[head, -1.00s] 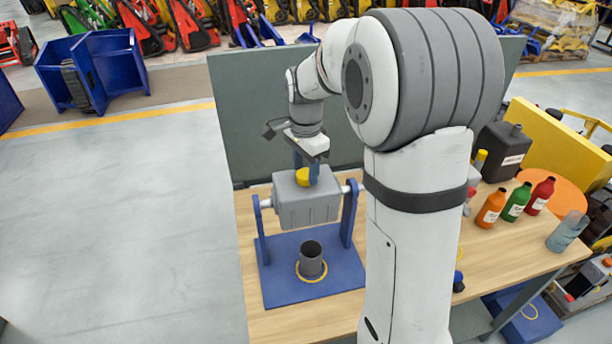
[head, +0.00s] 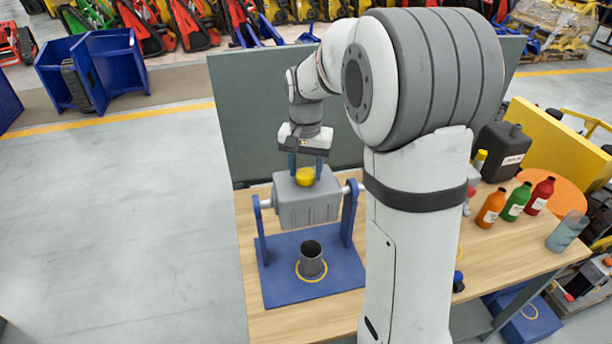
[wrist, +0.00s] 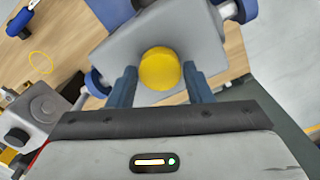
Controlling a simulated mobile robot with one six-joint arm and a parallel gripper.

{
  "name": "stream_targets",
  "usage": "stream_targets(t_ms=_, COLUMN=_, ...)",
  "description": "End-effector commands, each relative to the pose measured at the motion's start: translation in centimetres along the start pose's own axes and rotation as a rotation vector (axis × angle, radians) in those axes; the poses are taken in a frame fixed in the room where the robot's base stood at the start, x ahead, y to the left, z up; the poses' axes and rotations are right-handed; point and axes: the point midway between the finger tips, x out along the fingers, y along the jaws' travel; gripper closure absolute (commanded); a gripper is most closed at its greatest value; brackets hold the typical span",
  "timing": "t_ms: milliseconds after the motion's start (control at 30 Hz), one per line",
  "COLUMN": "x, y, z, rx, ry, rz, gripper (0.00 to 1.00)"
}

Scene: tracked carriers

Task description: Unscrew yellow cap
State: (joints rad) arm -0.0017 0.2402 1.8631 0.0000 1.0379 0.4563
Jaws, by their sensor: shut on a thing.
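The yellow cap (head: 305,176) sits on top of a grey container (head: 308,206). The container is held between the two uprights of a blue stand (head: 279,270). My gripper (head: 306,172) is above the container, pointing down, with its blue fingers on either side of the cap and shut on it. In the wrist view the round yellow cap (wrist: 160,69) lies between the two fingers (wrist: 159,84), with the grey container behind it. A dark grey cup (head: 311,261) stands inside a yellow ring on the stand's base.
Orange, green and red bottles (head: 515,203) stand on the wooden table (head: 468,262) at the right, near a black canister (head: 502,152). A grey panel (head: 245,110) rises behind the stand. Grey floor (head: 110,220) lies left of the table.

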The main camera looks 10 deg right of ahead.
Motion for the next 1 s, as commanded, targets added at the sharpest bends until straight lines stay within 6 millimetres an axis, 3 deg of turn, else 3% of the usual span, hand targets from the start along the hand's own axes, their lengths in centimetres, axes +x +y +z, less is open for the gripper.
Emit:
stream_targets(t_ms=400, x=0.06, y=0.01, z=0.02, rx=-0.524, ry=-0.001, rz=0.000, gripper=0.73)
stream_targets(t_ms=833, x=0.08, y=0.02, z=0.03, rx=-0.599, ry=-0.002, rz=0.000, gripper=0.73)
stream_targets(t_ms=1000, x=0.08, y=0.02, z=0.03, rx=-0.774, ry=-0.002, rz=0.000, gripper=0.73)
